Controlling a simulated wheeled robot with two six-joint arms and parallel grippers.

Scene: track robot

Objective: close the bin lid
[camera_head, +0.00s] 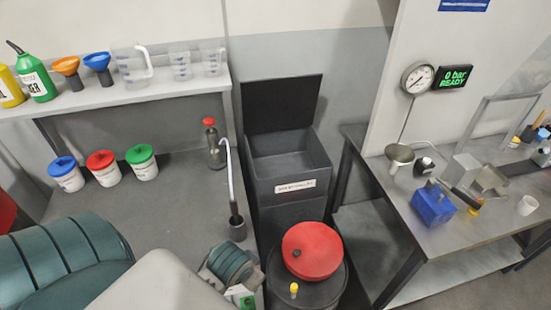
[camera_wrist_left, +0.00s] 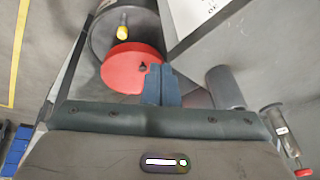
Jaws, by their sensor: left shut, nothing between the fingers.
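The dark grey bin (camera_head: 290,188) stands against the wall in the middle of the head view, with a white label on its front. Its black lid (camera_head: 282,103) is open, standing up at the back with a slight tilt, and the bin's inside shows. My left arm comes in from the lower left of the head view, in front of the bin; its fingertips cannot be made out there. In the left wrist view my left gripper (camera_wrist_left: 162,84) is shut and empty, its fingertips seen over the red disc's edge. My right gripper is in neither view.
A drum with a red disc (camera_head: 312,250) and a small yellow-topped item (camera_head: 294,290) stands before the bin. A hand pump (camera_head: 236,220) and a red-capped bottle (camera_head: 214,145) stand left. A metal workbench (camera_head: 460,235) is right; a shelf (camera_head: 115,97) is left.

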